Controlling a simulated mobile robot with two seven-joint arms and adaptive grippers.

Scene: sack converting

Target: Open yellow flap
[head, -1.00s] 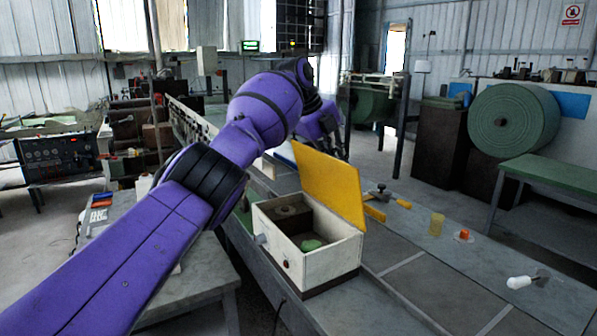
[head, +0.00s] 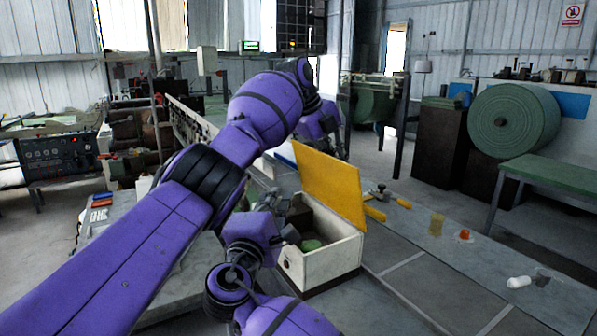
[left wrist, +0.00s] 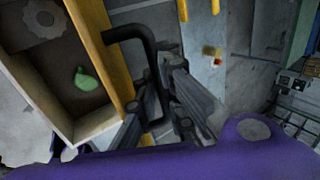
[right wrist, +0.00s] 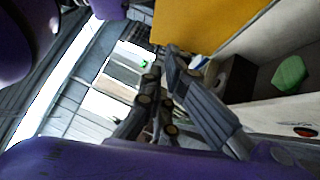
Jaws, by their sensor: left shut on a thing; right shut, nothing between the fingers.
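The yellow flap (head: 330,182) stands raised, leaning back, along the far right side of an open cream box (head: 325,262). In the left wrist view the flap (left wrist: 92,35) appears edge-on with a black bent handle (left wrist: 130,34). My left gripper (left wrist: 160,95) is shut on this handle; in the head view the flap and arm hide its fingers. My right gripper (head: 291,217) is at the box's near left side, close to the opening. In the right wrist view its fingers (right wrist: 160,75) are together and empty, with the flap (right wrist: 200,22) beyond.
A green piece (right wrist: 288,73) lies inside the box. On the bench to the right are a yellow-handled tool (head: 403,203), a yellow cylinder (head: 436,225), an orange item (head: 464,235) and a white item (head: 518,282).

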